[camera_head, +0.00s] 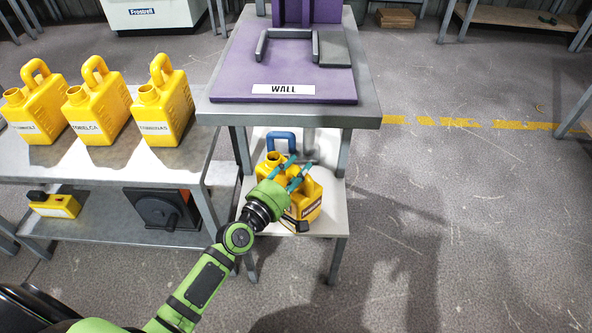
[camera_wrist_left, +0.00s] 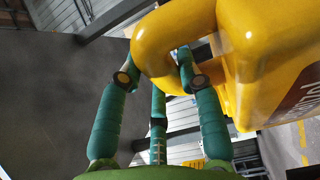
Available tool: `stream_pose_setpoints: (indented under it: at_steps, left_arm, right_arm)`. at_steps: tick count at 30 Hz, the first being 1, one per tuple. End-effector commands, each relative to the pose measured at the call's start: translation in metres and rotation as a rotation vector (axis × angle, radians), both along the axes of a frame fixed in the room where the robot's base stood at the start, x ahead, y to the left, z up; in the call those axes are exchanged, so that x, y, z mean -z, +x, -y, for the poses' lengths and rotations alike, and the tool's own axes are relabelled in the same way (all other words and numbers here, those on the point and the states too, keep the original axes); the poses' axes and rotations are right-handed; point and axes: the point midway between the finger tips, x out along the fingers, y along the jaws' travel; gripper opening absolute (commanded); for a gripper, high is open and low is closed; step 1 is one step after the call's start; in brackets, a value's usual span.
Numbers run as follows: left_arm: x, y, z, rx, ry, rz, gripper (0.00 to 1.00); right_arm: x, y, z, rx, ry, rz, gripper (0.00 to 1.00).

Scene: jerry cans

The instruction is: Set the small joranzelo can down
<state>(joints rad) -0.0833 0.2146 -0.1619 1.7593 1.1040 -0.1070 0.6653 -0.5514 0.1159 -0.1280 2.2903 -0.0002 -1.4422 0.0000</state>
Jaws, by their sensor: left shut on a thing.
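The small yellow can (camera_head: 312,193) is at the lower shelf of the middle stand, with a printed label on its side too small to read surely. My left gripper (camera_head: 291,174) reaches over it, its teal fingers shut on the can's handle. In the left wrist view the yellow handle (camera_wrist_left: 155,45) runs between the fingers of the left gripper (camera_wrist_left: 158,75), and the can's body is at the upper right. I cannot tell whether the can's base touches the shelf. My right gripper is not in view.
A blue handle (camera_head: 281,137) stands just behind the can. The lower shelf (camera_head: 334,222) is bare at its right. Above it is the purple board (camera_head: 240,70) with a WALL sign (camera_head: 284,89). Three yellow cans (camera_head: 98,105) stand on the left table.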

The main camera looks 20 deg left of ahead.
Motion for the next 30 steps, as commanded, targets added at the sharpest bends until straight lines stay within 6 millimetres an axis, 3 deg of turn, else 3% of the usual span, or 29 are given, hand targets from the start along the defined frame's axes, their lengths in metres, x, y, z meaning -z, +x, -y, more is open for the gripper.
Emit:
stream_pose_setpoints:
  at_steps: [5,6,7,21,30]
  left_arm:
    - [0.002,0.0,0.0,0.0,0.001,0.001,0.0]
    - [0.002,0.0,0.0,0.0,0.0,0.0,0.52]
    - [0.002,0.0,0.0,0.0,0.0,0.0,0.59]
    - [-0.003,0.0,0.0,0.0,0.0,0.0,0.59]
    - [0.002,-0.064,-0.018,0.004,0.004,-0.005,0.59]
  right_arm:
    - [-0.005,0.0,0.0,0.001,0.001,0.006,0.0]
    - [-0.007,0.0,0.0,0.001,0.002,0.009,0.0]
    - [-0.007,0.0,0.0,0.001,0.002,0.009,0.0]
    - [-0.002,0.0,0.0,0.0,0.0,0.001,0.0]
    - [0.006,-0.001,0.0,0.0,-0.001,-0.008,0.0]
